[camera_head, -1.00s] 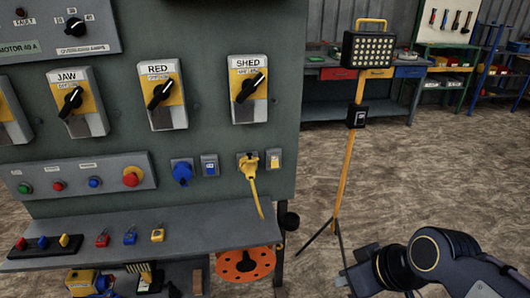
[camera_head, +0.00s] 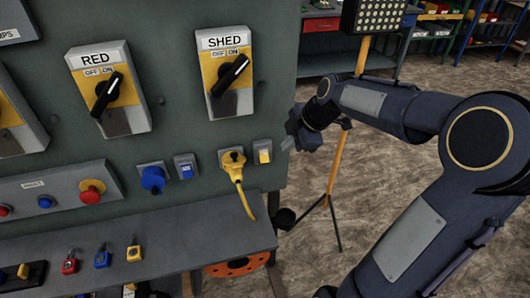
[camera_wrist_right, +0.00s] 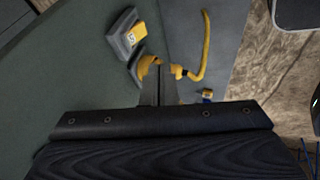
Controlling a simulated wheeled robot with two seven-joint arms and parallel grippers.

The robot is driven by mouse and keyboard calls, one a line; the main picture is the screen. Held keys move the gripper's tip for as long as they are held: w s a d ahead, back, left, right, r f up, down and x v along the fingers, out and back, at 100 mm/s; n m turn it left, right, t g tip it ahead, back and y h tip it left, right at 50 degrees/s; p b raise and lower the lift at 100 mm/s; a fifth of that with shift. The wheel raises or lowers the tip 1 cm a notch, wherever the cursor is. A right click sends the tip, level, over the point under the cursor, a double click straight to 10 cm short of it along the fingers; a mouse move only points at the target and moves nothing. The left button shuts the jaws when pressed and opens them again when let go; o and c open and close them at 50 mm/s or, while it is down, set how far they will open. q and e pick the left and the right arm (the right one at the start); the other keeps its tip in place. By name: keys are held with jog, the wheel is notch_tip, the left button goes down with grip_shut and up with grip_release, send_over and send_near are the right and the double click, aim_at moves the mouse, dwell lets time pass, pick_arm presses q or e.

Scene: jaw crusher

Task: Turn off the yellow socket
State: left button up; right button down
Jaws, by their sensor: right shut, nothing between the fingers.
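The yellow socket (camera_head: 228,156) is on the grey-green panel with a yellow plug (camera_head: 235,169) in it and a yellow cable hanging down. Just right of it is a small grey switch box with a yellow rocker (camera_head: 264,155). The rocker also shows in the right wrist view (camera_wrist_right: 137,35), up and left of the fingers. My right gripper (camera_head: 288,143) is shut and empty, just right of the switch box. In the right wrist view its fingertips (camera_wrist_right: 158,70) overlap the yellow plug and socket, partly hiding them; contact cannot be told. My left gripper is not in view.
A blue socket (camera_head: 152,178) and a blue switch (camera_head: 186,166) are left of the yellow pair. The SHED rotary switch (camera_head: 230,75) is above. A grey shelf (camera_head: 180,230) with small padlocks juts out below. A lamp stand (camera_head: 335,180) is behind my right arm.

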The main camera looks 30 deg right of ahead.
jog(key=p, duration=0.2)
send_near(269, 157)
jog(key=s+a+f, duration=0.1)
jog(key=a+f, duration=0.3)
jog(key=w, duration=0.1)
jog(key=w+f, duration=0.1)
jog(key=shift+w+d+f+p, duration=0.1)
jog(key=shift+w+f+p, duration=0.15)
jog(key=shift+p, duration=0.15)
jog(key=shift+w+d+f, duration=0.15)
jog(key=shift+w+f, duration=0.15)
jog(key=shift+w, duration=0.1)
